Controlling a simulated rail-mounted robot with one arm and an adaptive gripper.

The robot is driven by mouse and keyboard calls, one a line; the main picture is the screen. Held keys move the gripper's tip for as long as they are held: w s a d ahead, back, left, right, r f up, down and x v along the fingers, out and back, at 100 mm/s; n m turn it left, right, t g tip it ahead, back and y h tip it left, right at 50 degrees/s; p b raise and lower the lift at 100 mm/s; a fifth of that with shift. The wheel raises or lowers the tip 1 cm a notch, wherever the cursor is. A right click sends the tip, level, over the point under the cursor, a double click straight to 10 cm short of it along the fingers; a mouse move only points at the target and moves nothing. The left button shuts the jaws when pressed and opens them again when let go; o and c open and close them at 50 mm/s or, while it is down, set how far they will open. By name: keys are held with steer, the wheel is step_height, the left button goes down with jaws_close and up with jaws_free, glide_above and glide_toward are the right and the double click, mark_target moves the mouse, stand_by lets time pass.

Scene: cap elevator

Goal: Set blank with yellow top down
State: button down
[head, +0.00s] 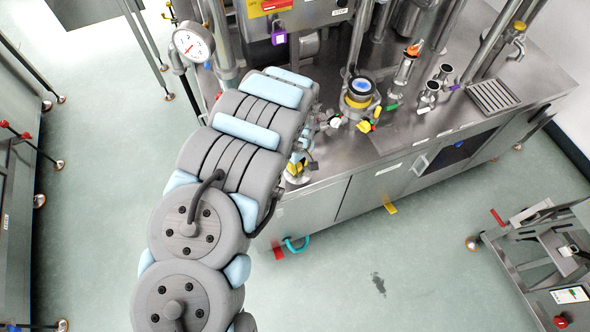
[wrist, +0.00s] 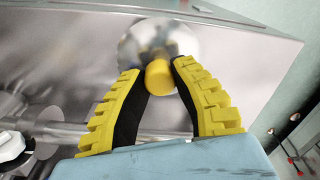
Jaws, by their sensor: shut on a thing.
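The blank with the yellow top (wrist: 159,77) is between the fingertips of my gripper (wrist: 158,75) in the wrist view. My gripper is shut on its yellow top. Below the top, a round shiny metal part (wrist: 150,35) lies against the steel surface and looks blurred. I cannot tell whether the blank touches the surface. In the head view, my gripper (head: 297,168) is at the near left corner of the steel bench, low over its top. My arm hides part of that area.
The steel bench (head: 440,120) carries a round fitting with a blue top (head: 361,86), metal cups (head: 429,92) and a slotted tray (head: 494,95). A pressure gauge (head: 193,44) stands behind my arm. A cart (head: 540,260) is at the lower right. Bare floor lies in front of the bench.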

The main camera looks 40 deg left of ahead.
steer(key=shift+w+a+f, duration=0.25)
steer(key=shift+a+f, duration=0.3)
steer(key=shift+f, duration=0.1)
steer(key=shift+w+a+f, duration=0.2)
steer(key=shift+a+f, duration=0.3)
steer(key=shift+f, duration=1.6)
steer(key=c, duration=0.9)
jaws_free()
steer(key=shift+r, duration=0.1)
steer(key=shift+d+r+p, duration=0.1)
steer(key=shift+r+p, duration=0.35)
steer(key=shift+r, duration=5.5)
